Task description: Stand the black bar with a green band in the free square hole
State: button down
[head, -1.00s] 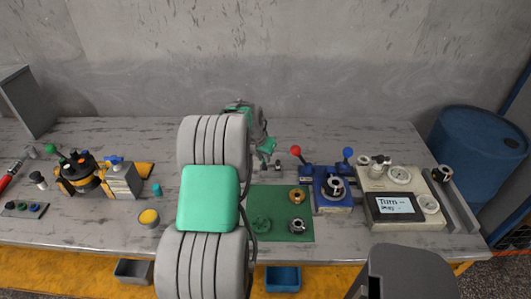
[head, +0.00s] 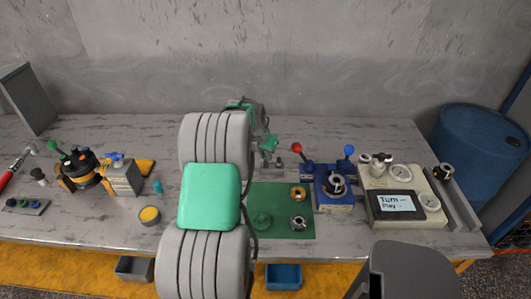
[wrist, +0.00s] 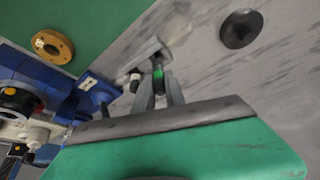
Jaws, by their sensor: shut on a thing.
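My gripper (wrist: 158,86) is shut on the black bar with a green band (wrist: 158,74). Only the green band and a short dark part show between the fingers in the wrist view. In the head view my gripper (head: 269,145) is above the table behind the green mat, left of the blue fixture, and the bar is too small to make out. A small light-grey piece (wrist: 148,52) lies just beyond the fingertips in the wrist view. I cannot make out the free square hole.
The blue fixture (head: 333,186) with red and blue knobs stands close on the right. The green mat (head: 280,226) holds a brass ring (head: 299,193) and other round parts. A dark round piece (wrist: 241,29) sits on bare table. A gauge box (head: 405,215) is farther right.

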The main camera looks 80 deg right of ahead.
jog(key=shift+f+b, duration=0.55)
jog(key=shift+f, duration=0.05)
dwell(0.6)
jog(key=shift+f+b, duration=0.3)
jog(key=shift+b, duration=0.05)
jog(key=shift+f+b, duration=0.4)
jog(key=shift+f, duration=0.1)
dwell(0.4)
jog(key=c, duration=1.3)
grip_release()
jog(key=o, duration=0.4)
jog(key=shift+r, duration=0.1)
jog(key=shift+r+p, duration=1.7)
jog(key=shift+r, duration=1.75)
